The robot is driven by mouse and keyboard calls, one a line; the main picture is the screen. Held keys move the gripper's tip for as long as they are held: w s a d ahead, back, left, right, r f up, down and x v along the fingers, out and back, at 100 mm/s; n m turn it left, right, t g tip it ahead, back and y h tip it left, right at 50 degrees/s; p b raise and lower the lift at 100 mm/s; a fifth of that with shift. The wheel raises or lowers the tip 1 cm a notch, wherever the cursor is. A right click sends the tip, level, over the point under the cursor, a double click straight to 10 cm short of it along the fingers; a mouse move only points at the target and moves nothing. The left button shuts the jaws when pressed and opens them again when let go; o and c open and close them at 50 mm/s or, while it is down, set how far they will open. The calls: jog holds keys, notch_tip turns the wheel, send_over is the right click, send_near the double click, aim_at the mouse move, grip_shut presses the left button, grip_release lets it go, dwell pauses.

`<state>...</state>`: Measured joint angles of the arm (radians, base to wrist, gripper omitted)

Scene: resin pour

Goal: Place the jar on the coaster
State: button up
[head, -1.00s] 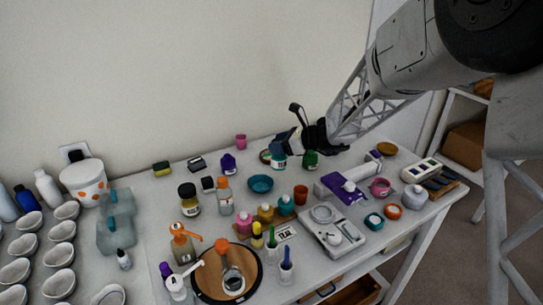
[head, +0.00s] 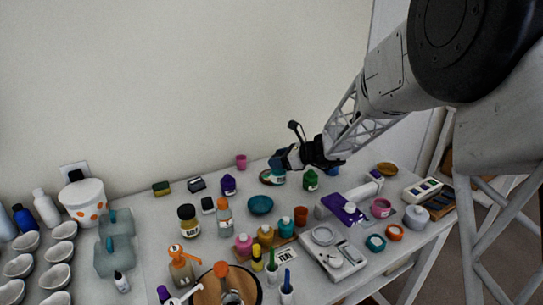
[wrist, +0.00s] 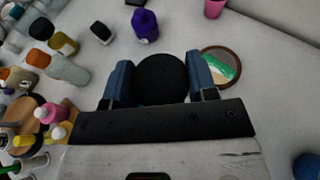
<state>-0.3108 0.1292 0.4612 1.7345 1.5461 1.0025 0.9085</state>
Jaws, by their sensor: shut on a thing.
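The jar (head: 278,176) is in my gripper (head: 284,163), near the back of the table in the head view. It shows a pale label and a teal band there. In the wrist view its round black lid (wrist: 162,79) sits between the two blue fingers of my gripper (wrist: 160,82), which is shut on it. The coaster (wrist: 236,60) is a round brown-rimmed disc with a green and white surface, just right of the right finger. In the head view the coaster (head: 265,178) shows at the jar's left, partly hidden behind it. I cannot tell the jar's height above the table.
A purple bottle (head: 228,186) and a green bottle (head: 311,180) stand either side of the jar. A pink cup (head: 241,161) is behind, near the wall. Bare table lies around the coaster.

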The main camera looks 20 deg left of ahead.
jog(key=w+a+f, duration=0.1)
jog(key=w+a, duration=0.4)
jog(key=w, duration=0.5)
jog(key=shift+w+a, duration=0.25)
jog(key=shift+f, duration=1.8)
jog(key=o, duration=1.3)
jog(key=shift+f, duration=0.15)
jog(key=shift+r, duration=0.2)
jog(key=v, duration=1.2)
